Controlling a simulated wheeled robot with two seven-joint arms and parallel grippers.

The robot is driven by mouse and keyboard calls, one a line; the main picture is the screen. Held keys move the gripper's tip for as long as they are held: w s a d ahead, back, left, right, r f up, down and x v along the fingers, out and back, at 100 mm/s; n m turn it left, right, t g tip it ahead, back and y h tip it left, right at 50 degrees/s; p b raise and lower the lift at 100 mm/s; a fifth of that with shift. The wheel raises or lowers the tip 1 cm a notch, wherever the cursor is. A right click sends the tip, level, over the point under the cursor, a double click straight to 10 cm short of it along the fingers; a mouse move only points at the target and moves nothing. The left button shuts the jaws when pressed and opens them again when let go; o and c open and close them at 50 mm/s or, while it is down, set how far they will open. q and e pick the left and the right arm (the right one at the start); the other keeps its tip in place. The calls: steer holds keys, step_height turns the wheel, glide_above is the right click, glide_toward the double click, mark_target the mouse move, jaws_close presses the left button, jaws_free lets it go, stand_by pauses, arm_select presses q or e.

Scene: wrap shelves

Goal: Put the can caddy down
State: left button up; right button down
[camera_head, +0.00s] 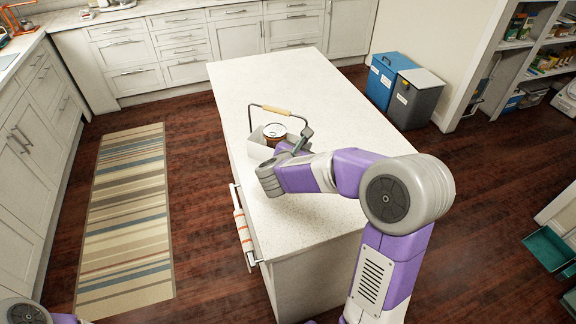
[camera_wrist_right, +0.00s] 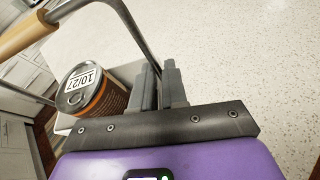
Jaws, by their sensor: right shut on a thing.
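The can caddy (camera_head: 256,148) is a white box with a dark metal handle and a wooden grip (camera_head: 277,110). It is at the left edge of the pale island counter, and I cannot tell whether it touches the top. A brown can (camera_head: 274,131) is in it; in the right wrist view the can (camera_wrist_right: 88,88) has a label reading 10/27. My right gripper (camera_head: 300,143) is shut on the side bar of the handle; its fingers show in the right wrist view (camera_wrist_right: 160,88). My left gripper is out of view.
The island top (camera_head: 290,80) is clear behind and in front of the caddy. A striped towel (camera_head: 243,230) hangs on a rail at the island's left side. Blue (camera_head: 385,75) and grey (camera_head: 413,98) bins stand beyond it at the right.

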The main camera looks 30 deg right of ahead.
steer(key=shift+f+b, duration=0.65)
steer(key=shift+f, duration=3.15)
steer(key=c, duration=1.2)
jaws_free()
steer(key=shift+s, duration=0.1)
steer(key=shift+o, duration=0.2)
steer(key=v, duration=1.2)
